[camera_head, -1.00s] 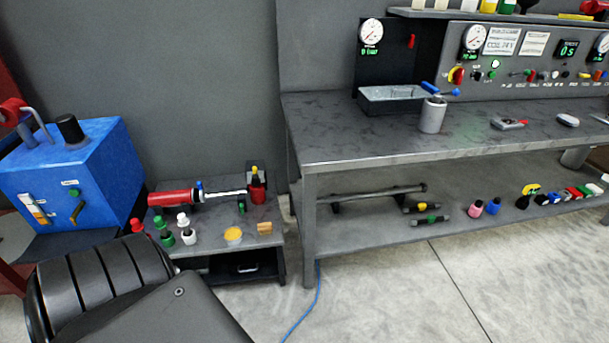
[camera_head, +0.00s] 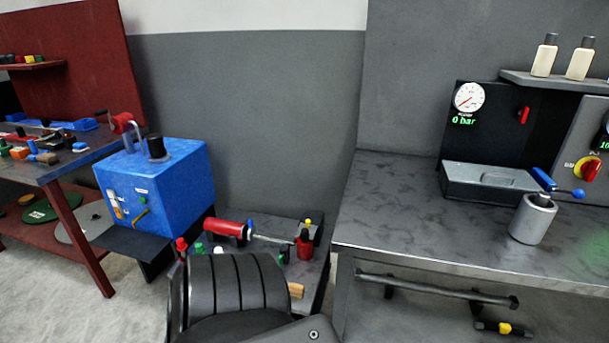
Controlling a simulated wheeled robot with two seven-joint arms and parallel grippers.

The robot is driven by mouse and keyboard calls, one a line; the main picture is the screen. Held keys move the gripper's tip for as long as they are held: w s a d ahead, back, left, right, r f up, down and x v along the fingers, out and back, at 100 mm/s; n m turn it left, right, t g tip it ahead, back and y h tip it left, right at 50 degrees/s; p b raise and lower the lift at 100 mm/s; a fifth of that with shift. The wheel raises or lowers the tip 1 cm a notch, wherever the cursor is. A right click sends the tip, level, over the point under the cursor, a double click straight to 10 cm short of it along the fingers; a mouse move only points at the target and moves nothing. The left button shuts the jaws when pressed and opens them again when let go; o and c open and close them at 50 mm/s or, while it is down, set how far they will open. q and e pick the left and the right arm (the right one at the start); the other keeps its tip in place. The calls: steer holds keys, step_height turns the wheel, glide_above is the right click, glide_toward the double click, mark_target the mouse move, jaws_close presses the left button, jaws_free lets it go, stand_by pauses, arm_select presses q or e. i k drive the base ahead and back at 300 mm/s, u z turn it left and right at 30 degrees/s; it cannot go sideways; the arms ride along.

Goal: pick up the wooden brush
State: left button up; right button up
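I cannot pick out the wooden brush for certain. A small tan wooden piece (camera_head: 296,290) lies on the low grey table, partly hidden behind my black arm link; its shape is too small to tell. Another small tan piece (camera_head: 47,158) lies near the front edge of the red-framed bench at the left, among small tools, and is also too small to identify. Neither of my grippers is in view. Only a black arm link of mine shows at the bottom centre.
A blue box machine (camera_head: 150,190) stands between the red-framed bench (camera_head: 62,172) and the low table (camera_head: 322,262). A red cylinder tool (camera_head: 228,228) lies on the low table. The grey workbench (camera_head: 390,215) at right holds a metal tray (camera_head: 485,182) and a grey cup (camera_head: 533,220).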

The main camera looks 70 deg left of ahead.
mark_target(296, 291)
steer(key=u, duration=0.45)
steer(key=i, duration=0.8)
steer(key=u, duration=0.7)
